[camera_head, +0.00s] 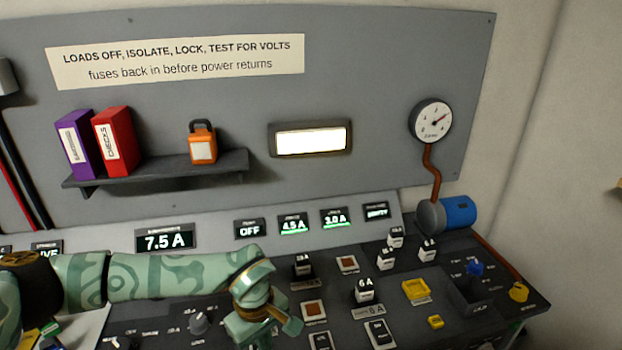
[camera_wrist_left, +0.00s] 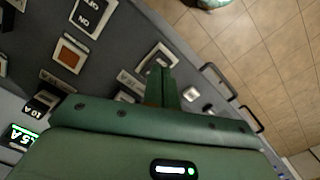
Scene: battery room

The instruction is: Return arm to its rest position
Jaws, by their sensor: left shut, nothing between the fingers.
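My left arm (camera_head: 165,277), pale green with darker markings, reaches in from the left over the dark control desk (camera_head: 165,318). Its wrist bends down near the middle of the desk. My left gripper (camera_head: 275,335) is at the lower edge of the head view, with its fingertips not clear there. In the left wrist view the green fingers (camera_wrist_left: 162,86) are together and empty, above the desk's front part. Labelled switches lie around them. My right gripper is in neither view.
Fuse blocks, such as the one marked 6 A (camera_head: 364,291), stand right of my wrist. A yellow block (camera_head: 416,289) and a blue cylinder (camera_head: 458,212) are farther right. A shelf (camera_head: 160,172) holds binders and an orange padlock (camera_head: 203,147). Handles (camera_wrist_left: 218,82) edge the desk; tiled floor (camera_wrist_left: 255,45) lies beyond.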

